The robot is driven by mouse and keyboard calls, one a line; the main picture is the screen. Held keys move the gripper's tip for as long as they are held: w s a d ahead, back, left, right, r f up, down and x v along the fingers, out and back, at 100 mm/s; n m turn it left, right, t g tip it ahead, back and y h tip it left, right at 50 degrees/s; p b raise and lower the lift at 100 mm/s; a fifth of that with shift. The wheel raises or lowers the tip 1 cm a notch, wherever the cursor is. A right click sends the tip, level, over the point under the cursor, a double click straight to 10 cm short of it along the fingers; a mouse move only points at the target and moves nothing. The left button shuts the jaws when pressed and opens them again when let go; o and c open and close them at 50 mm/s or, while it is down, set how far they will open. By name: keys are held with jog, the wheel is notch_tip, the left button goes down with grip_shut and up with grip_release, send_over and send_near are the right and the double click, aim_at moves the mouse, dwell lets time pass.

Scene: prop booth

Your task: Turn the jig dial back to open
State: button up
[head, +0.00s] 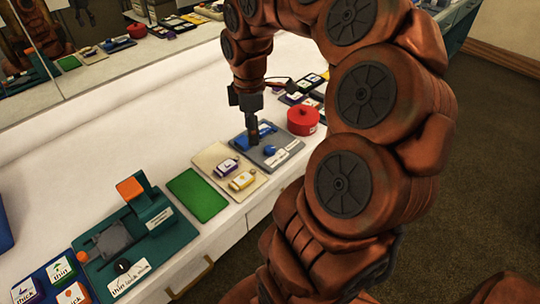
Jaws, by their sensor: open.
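The teal jig (183,232) lies at the lower left of the head view, with an orange block (130,188) on its upright part and a grey plate (112,240) on its base. A small black dial (122,266) sits near its front edge, just above a white label strip (128,279). The dial's exact setting is too small to tell. My gripper (254,139) points down over a grey tray (284,160) with blue pieces, well to the right of the jig. It is open; whether it touches anything there cannot be seen.
A green mat (197,195) and a cream tray (211,157) with purple and yellow pieces lie between jig and gripper. A red lidded pot (303,121) stands right of the grey tray. The white counter behind is clear up to the mirror.

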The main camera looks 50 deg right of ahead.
jog(key=b, duration=0.1)
send_over(270, 148)
notch_tip(270, 148, down, 3)
jog(key=shift+a+n, duration=0.1)
jog(key=shift+n, duration=0.3)
jog(key=shift+d+f, duration=0.2)
jog(key=shift+f, duration=3.65)
jog(key=shift+c, duration=0.4)
jog(key=shift+a, duration=0.1)
grip_shut()
